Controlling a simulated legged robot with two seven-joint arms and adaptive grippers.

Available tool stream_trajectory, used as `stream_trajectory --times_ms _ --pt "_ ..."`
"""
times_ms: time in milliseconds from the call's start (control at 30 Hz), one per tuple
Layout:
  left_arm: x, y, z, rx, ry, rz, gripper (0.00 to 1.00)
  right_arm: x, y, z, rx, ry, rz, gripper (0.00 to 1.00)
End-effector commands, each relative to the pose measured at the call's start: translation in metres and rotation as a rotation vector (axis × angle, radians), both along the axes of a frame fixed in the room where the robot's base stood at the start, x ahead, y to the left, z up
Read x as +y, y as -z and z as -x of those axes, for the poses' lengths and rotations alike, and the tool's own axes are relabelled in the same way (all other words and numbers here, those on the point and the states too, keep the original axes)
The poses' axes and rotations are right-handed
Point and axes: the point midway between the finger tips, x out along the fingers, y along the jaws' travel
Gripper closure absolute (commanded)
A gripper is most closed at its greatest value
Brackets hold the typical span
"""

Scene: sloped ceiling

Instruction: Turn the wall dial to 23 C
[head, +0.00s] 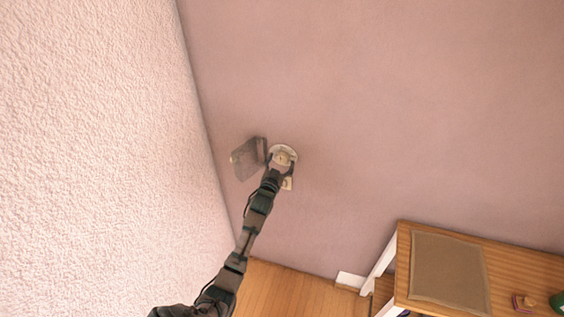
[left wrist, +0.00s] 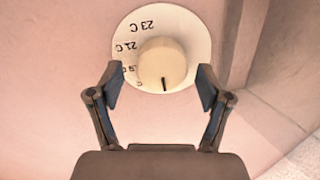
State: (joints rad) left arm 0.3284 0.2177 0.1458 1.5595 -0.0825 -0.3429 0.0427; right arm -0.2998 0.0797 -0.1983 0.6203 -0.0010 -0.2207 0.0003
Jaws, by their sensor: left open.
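The wall dial (head: 284,149) is a round white plate on the pink wall. In the left wrist view the dial plate (left wrist: 193,30) carries a cream knob (left wrist: 163,60) with a dark pointer line. The line points to the bottom of the picture. The 23 C mark is at the top, upside down, and 21 C and lower marks run down the left side. My left gripper (left wrist: 159,82) is open, with one finger on each side of the knob and gaps showing between. In the head view my left gripper (head: 280,165) covers part of the dial. My right gripper is out of view.
A grey-brown slab (head: 247,160) shows just left of the dial. A small pale plate (head: 287,184) is below it. A rough white sloped surface (head: 90,130) fills the left. A wooden table (head: 515,265) with a brown mat (head: 448,270) stands at lower right. The wall right of the dial is clear.

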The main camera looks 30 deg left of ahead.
Motion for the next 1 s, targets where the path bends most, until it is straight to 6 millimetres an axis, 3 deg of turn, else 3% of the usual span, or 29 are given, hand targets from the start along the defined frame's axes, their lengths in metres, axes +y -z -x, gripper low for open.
stream_trajectory --times_ms 333,567,600,1000 --pt "-0.0042 -0.0017 -0.0046 0.000 0.001 -0.004 0.22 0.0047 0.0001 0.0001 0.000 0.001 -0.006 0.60" --pt "-0.0047 -0.0018 -0.0045 0.000 0.001 -0.004 0.79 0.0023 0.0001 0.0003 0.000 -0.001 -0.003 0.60" --pt "-0.0044 -0.0017 -0.0046 -0.001 0.002 -0.003 0.82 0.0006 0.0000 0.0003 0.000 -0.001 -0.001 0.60" --pt "-0.0031 -0.0019 -0.0049 0.016 0.002 -0.069 0.82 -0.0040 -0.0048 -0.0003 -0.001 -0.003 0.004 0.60"
